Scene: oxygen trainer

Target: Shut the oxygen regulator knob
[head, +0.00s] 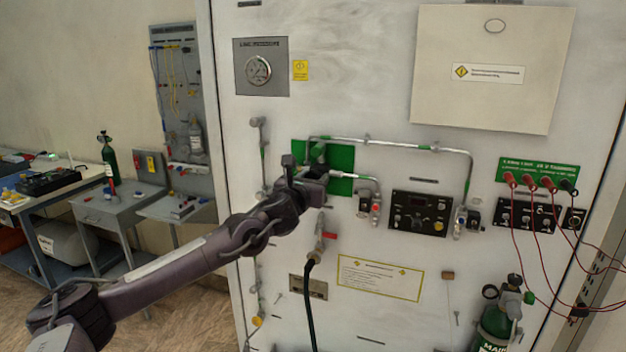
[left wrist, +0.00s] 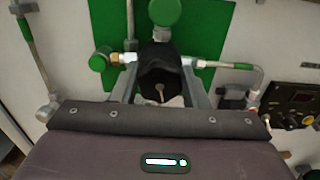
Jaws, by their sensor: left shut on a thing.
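The black regulator knob (left wrist: 162,70) sits in front of a green plate (left wrist: 222,22) on the wall panel. In the left wrist view my left gripper (left wrist: 161,84) has one finger on each side of the knob and is shut on it. In the head view my left gripper (head: 310,171) reaches the green plate (head: 342,158) from the left and hides most of the knob. My right gripper is in neither view.
Metal pipes (head: 400,145) run from the plate to a black control box (head: 420,213). A black hose (head: 309,300) hangs below the gripper. Red cables (head: 517,235) and a green cylinder (head: 496,325) are at right. Side tables (head: 110,210) stand at left.

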